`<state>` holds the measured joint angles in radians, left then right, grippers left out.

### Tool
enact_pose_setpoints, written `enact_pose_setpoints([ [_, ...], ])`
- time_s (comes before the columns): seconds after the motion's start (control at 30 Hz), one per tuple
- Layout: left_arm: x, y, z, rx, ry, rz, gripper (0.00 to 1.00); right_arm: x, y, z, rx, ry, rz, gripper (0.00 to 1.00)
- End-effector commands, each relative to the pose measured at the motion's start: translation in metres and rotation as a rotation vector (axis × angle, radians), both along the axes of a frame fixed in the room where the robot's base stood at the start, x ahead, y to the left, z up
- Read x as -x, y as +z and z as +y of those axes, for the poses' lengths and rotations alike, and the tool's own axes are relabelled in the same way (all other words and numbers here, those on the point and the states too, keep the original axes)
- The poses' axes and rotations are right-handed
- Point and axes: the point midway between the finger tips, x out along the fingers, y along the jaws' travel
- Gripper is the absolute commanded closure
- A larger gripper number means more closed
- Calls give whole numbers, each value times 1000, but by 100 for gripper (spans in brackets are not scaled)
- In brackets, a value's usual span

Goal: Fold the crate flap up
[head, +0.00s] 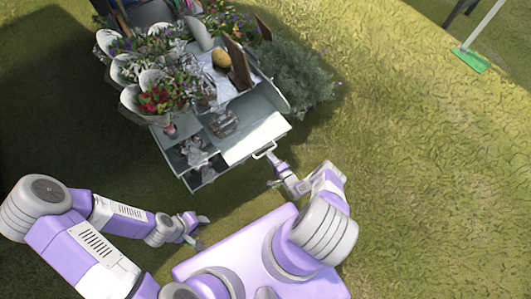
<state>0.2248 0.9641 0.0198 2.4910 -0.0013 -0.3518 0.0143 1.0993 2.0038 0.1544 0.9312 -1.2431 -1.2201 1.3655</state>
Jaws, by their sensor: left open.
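A pale grey crate-like stand (203,176) with several compartments stands on the grass at upper centre-left. A flat pale panel (250,138), which looks like the flap, lies at its front right; a white handle (264,151) is at the panel's front edge. My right gripper (273,173) is just in front of the handle; it is too small to tell whether they touch or whether its jaws are open. My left gripper (200,231) is open and empty over the grass, in front of the crate and apart from it.
Wrapped bouquets (158,95) crowd the crate's left side. A brown board (238,64) and a yellowish round item (221,59) stand on its top. A grey-green bush (300,72) is behind right. A green-headed broom (472,60) is at far right. Grass to the right is clear.

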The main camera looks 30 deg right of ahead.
Motion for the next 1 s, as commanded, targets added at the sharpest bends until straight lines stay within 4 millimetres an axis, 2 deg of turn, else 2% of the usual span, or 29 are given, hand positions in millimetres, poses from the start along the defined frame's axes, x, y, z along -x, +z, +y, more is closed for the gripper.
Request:
enact_pose_setpoints([
  [0.1,0,-7,0,0,0,0,57,-19,-5,2,1,1,0,70],
  [0.23,0,-11,0,0,0,0,57,-33,-6,3,1,1,1,70],
  [0.6,0,-12,0,0,0,0,57,-39,-6,3,1,0,2,70],
  [0.8,0,-12,0,0,0,0,57,-39,-6,3,1,0,3,100],
  [1.0,0,-12,0,0,0,0,57,-39,-6,3,1,0,2,100],
])
